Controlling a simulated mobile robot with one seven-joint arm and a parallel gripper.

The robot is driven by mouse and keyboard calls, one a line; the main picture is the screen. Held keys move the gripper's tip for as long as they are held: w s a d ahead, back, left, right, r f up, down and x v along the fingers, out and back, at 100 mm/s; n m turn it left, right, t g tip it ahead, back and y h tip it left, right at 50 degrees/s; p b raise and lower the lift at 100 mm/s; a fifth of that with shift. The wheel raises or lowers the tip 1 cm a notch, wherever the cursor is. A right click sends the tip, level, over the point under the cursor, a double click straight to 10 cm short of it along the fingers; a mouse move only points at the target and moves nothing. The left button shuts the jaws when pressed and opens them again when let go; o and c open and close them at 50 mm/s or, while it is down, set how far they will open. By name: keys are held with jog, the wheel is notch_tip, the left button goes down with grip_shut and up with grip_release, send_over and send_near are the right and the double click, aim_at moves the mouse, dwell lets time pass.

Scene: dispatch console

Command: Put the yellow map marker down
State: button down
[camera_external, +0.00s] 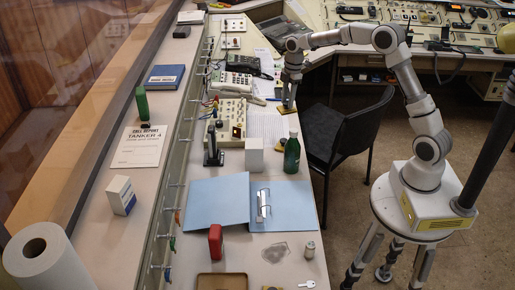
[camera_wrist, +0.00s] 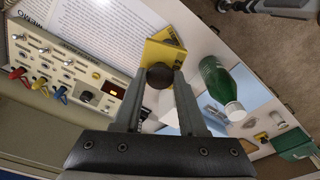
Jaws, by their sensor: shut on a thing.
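The yellow map marker has a flat yellow base (camera_wrist: 165,50) and a dark round knob (camera_wrist: 157,76) in the wrist view. My gripper (camera_wrist: 158,84) is shut on the knob, with a finger on each side of it. In the external view my gripper (camera_external: 290,98) points down at the desk's right edge, beside the printed sheet, and the yellow base (camera_external: 285,109) shows just under it. I cannot tell whether the base touches the desk.
A green bottle (camera_external: 292,153) and a white box (camera_external: 254,154) stand nearby. A grey switch panel (camera_external: 229,122) and phone (camera_external: 238,84) are to the left. A blue open binder (camera_external: 221,203) lies nearer the camera. A black chair (camera_external: 352,135) stands right of the desk edge.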

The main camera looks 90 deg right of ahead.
jog(key=s+d+m, duration=0.4)
jog(key=s+d, duration=0.7)
jog(key=shift+h, duration=0.3)
jog(key=w+a+f+b, duration=0.1)
jog(key=w+f, duration=0.3)
jog(key=w+a+f, duration=0.1)
jog(key=w+f, duration=0.3)
jog(key=w+f+b, duration=0.1)
jog(key=w+f, duration=0.2)
jog(key=f, duration=0.1)
jog(key=shift+w+a+f+b, duration=0.1)
jog(key=shift+w+a+b, duration=0.2)
jog(key=shift+w+a, duration=0.1)
jog(key=shift+f+b, duration=0.4)
jog(key=shift+f, duration=1.5)
jog(key=shift+f, duration=0.2)
jog(key=shift+c, duration=2.3)
grip_release()
jog(key=shift+r, duration=0.15)
